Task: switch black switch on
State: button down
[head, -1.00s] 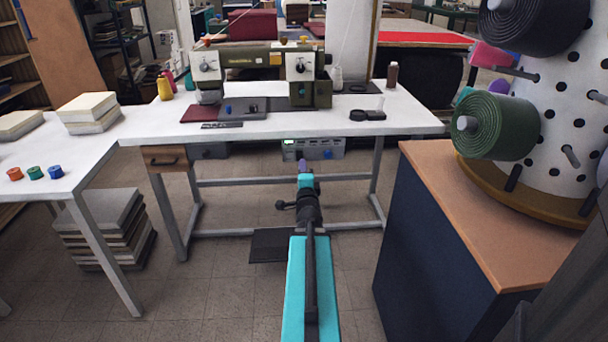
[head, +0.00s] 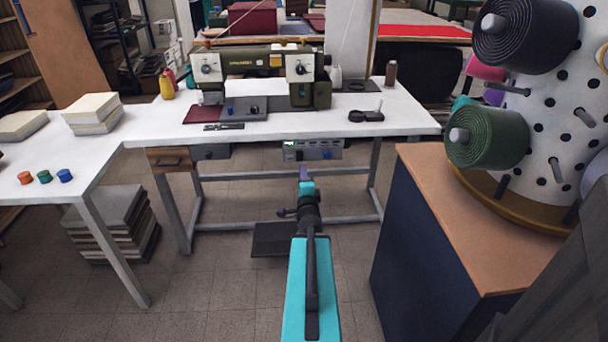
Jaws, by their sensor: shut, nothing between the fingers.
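A grey control box (head: 313,151) hangs under the front edge of the white sewing table, with a small green-lit display at its left and blue knobs or buttons. A smaller dark grey box (head: 210,152) hangs under the table further left. The black switch is too small to make out on either box. My gripper (head: 304,173) is seen from behind, low in front of the table. Its purple tip appears just below the control box in the picture. It is shut and holds nothing; whether it touches anything cannot be told.
The white table (head: 385,125) carries a sewing machine (head: 262,68). A dark pedal (head: 270,238) is below. A navy cabinet (head: 420,260) with a wooden top and fabric rolls (head: 482,136) stands close on the right. A side table (head: 90,165) is at left. Floor between is clear.

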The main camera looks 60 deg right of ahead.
jog(key=shift+s+a+r+p, duration=0.25)
jog(key=shift+s+a+p, duration=0.25)
jog(key=shift+p, duration=1.55)
jog(key=shift+p+v, duration=1.2)
jog(key=shift+p, duration=0.6)
jog(key=shift+a+r, duration=0.1)
